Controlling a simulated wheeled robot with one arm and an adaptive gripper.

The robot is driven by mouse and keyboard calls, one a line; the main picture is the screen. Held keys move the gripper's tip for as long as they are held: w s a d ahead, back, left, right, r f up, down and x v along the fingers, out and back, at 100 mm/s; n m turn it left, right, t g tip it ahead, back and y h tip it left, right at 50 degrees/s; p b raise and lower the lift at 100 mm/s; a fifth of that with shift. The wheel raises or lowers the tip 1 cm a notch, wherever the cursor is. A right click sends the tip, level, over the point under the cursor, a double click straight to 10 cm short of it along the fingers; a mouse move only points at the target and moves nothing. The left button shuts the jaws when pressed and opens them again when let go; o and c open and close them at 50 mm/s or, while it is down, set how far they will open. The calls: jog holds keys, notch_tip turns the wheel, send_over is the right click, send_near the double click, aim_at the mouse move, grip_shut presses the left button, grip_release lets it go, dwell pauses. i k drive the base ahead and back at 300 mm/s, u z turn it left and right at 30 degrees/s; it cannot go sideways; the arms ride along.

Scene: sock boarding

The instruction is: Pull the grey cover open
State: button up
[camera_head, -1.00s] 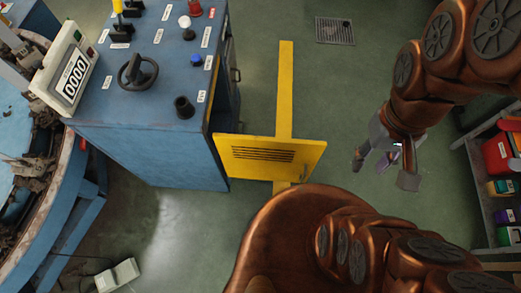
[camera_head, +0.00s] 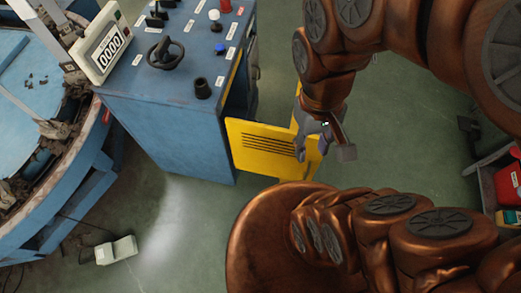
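I cannot clearly pick out the grey cover. A narrow dark grey panel (camera_head: 251,65) shows on the right side of the blue console (camera_head: 165,120), but I cannot tell whether it is the cover. A yellow slotted door (camera_head: 262,148) stands swung out from that side. My gripper (camera_head: 323,150) is over the right end of the yellow door, its fingers apart, with nothing seen between them. I cannot tell whether it touches the door.
The console top carries a black handwheel (camera_head: 165,54), knobs and a counter display (camera_head: 105,45). A round blue machine (camera_head: 60,150) stands at left, with a pale box (camera_head: 117,250) on the floor. A shelf with a red bin (camera_head: 510,184) is at right. Green floor lies between.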

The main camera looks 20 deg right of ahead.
aim_at(252, 60)
jog(key=z, duration=0.05)
jog(key=k, duration=0.5)
jog(key=z, duration=1.05)
jog(key=i, duration=0.85)
jog(key=u, duration=2.1)
